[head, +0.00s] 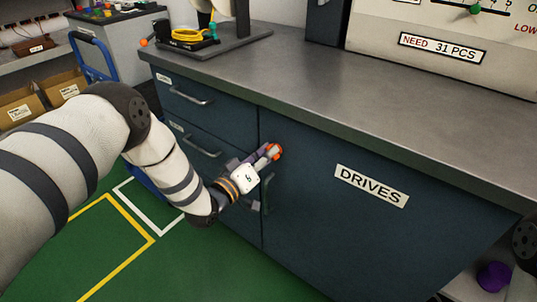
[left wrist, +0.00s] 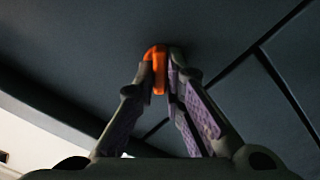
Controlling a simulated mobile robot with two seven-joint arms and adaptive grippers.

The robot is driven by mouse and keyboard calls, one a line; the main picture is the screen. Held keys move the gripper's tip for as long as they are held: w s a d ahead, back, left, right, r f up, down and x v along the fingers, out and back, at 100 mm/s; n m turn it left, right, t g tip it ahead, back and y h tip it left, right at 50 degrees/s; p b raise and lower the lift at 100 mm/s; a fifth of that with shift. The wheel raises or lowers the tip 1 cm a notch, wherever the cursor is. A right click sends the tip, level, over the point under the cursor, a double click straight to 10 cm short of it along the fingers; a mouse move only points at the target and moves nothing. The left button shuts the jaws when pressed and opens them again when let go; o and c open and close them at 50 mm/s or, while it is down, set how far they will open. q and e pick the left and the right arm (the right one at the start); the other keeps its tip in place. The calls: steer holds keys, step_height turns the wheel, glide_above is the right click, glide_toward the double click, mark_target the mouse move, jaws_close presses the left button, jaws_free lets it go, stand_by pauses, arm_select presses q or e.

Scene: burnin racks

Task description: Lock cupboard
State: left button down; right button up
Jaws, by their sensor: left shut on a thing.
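The cupboard (head: 350,235) is a dark blue door marked DRIVES, under the grey worktop, and it looks closed. An orange lock knob (head: 277,152) sits near the door's upper left corner. It also shows in the left wrist view (left wrist: 157,68), upright between the fingertips. My left gripper (head: 271,154) is shut on this knob; the fingers (left wrist: 161,72) touch it from both sides. The door's vertical handle (head: 267,194) is just below the gripper, partly hidden by it. My right gripper is not in view.
Drawers with bar handles (head: 190,96) are left of the door. The worktop (head: 380,100) overhangs close above the gripper. A blue trolley frame (head: 93,57) stands at the left. A purple object (head: 494,276) lies at the lower right. Green floor (head: 180,265) is clear in front.

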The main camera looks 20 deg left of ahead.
arm_select(q)
steer(key=shift+f+n+b, duration=0.2)
steer(key=shift+n+b, duration=1)
steer(key=shift+n, duration=3.6)
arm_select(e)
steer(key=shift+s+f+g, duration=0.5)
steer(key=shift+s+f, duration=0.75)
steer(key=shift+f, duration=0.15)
arm_select(q)
steer(key=c, duration=1.7)
jaws_free()
steer(key=v, duration=1.2)
steer(key=shift+r, duration=0.1)
